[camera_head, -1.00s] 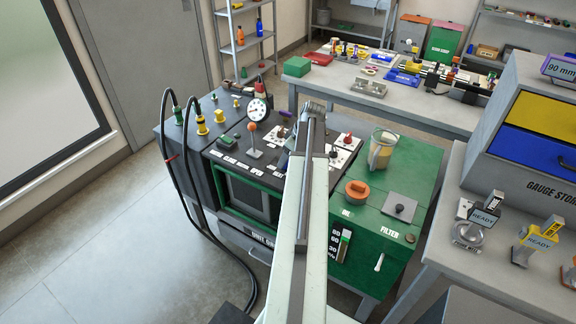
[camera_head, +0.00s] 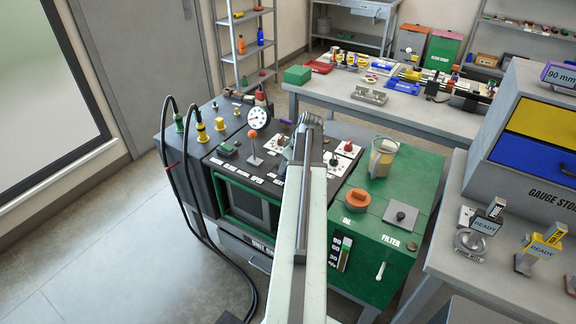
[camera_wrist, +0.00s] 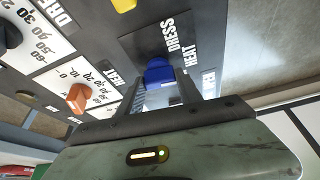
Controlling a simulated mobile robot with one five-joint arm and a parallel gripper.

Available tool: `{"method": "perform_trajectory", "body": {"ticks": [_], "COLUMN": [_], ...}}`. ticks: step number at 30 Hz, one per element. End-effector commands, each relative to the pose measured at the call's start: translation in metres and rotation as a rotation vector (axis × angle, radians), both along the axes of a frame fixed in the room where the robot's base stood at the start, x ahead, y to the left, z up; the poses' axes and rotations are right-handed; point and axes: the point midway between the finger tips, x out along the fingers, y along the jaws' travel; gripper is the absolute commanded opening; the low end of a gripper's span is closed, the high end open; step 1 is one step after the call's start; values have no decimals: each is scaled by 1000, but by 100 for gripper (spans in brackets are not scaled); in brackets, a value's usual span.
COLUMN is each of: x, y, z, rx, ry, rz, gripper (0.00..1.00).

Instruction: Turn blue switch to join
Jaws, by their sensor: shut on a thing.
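The blue switch (camera_wrist: 159,72) shows in the wrist view on a dark plate. The plate's label words DRESS and HEAT (camera_wrist: 181,40) are readable; a label reading JOIN is not visible. My gripper (camera_wrist: 161,88) has one finger on each side of the blue switch and is shut on it. In the head view, my gripper (camera_head: 308,122) is over the control panel on top of the cart (camera_head: 240,165), and my arm hides the blue switch there.
In the wrist view, an orange knob (camera_wrist: 79,97) and a yellow knob (camera_wrist: 123,4) are near the switch. In the head view, a lever with an orange ball (camera_head: 252,134), a dial gauge (camera_head: 258,118) and a clear jug (camera_head: 382,158) stand on the cart near my arm.

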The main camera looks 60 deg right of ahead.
Motion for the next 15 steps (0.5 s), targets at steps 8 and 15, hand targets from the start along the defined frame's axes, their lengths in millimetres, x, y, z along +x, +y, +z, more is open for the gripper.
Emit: {"method": "perform_trajectory", "body": {"ticks": [8,15], "x": [-1,0], "y": [3,4], "z": [0,0], "rx": [-2,-1], "ry": [1,0], "rz": [-228,-442], "gripper": [1,1]}}
